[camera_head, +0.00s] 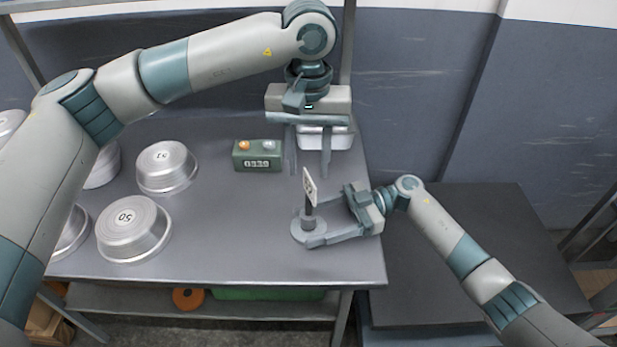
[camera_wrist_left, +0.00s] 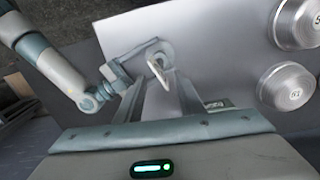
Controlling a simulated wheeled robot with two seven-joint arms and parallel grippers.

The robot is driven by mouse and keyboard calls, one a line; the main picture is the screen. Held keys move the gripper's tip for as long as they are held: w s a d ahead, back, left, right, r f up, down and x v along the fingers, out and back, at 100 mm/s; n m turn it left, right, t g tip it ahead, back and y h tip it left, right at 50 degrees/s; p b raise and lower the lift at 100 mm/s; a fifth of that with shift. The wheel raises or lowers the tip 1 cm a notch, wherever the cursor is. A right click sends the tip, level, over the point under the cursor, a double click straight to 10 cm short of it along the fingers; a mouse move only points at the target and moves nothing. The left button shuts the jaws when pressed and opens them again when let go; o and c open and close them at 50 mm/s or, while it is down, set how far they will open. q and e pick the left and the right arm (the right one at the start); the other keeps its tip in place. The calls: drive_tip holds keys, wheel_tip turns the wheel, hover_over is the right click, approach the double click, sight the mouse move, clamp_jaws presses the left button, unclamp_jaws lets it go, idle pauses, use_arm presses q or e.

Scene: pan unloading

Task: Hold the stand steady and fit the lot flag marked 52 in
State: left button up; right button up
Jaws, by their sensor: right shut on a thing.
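The grey round stand (camera_head: 302,236) is upright near the table's front right; it also shows in the left wrist view. The lot flag (camera_head: 309,187), a pale plate with dark marks on a dark stem, is upright over the stand's middle, its stem meeting the socket. I cannot read its number. My right gripper (camera_head: 312,231) is shut on the stand from the right, a finger on each side. My left gripper (camera_head: 309,172) is above and behind the flag, pointing down, its fingers apart and empty. In the left wrist view the flag (camera_wrist_left: 163,73) shows just beyond the fingertips.
Several round metal pans, one marked 50 (camera_head: 133,228) and one marked 51 (camera_head: 167,166), stand at the left. A green box reading 0339 (camera_head: 257,157) is left of my left gripper. A metal tray (camera_head: 339,139) is behind it. The middle of the table (camera_head: 235,215) is clear.

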use_arm(q)
drive_tip(key=shift+r, duration=0.9)
use_arm(e)
drive_tip(key=o, duration=0.9)
drive_tip(key=shift+d, duration=0.1)
drive_tip(key=v, duration=1.1)
drive_tip(key=shift+w+d, duration=0.1)
drive_tip(key=shift+d, duration=0.3)
use_arm(q)
drive_tip(key=shift+r, duration=0.1)
use_arm(e)
drive_tip(key=shift+r, duration=0.1)
